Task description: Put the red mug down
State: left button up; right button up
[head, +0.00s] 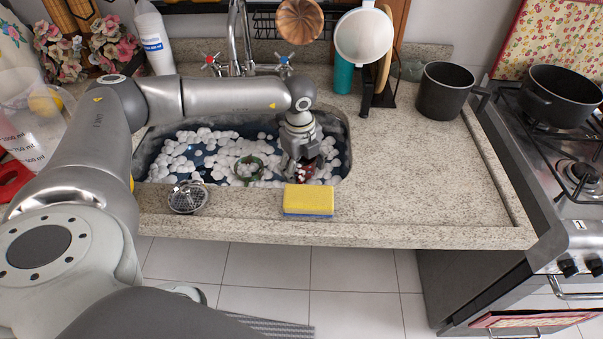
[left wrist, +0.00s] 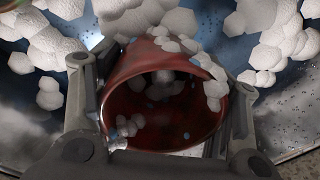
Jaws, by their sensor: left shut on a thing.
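The red mug (left wrist: 125,85) lies in the sink among white foam lumps, its open mouth facing the left wrist camera, with a few lumps inside and on it. In the head view only a small dark red part of the mug (head: 304,173) shows below my left gripper (head: 300,170). In the left wrist view the fingers of my left gripper (left wrist: 165,120) stand on both sides of the mug, shut on it. The mug's handle is hidden. My right gripper is not in view.
The sink (head: 343,125) holds dark water, many white lumps and a green round thing (head: 249,167). A yellow and blue sponge (head: 308,201) and a metal strainer (head: 188,197) lie on the front rim. Counter (head: 430,180) right of the sink is clear. A dark pot (head: 444,90) stands at its back.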

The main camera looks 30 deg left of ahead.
pick_arm(q)
jog(key=shift+f, duration=1.65)
jog(key=shift+f, duration=0.15)
jog(key=o, duration=1.7)
jog(key=shift+o, duration=0.2)
notch_tip(320, 180, up, 12)
jog(key=shift+s+r+b, duration=0.2)
jog(key=shift+s+b, duration=0.15)
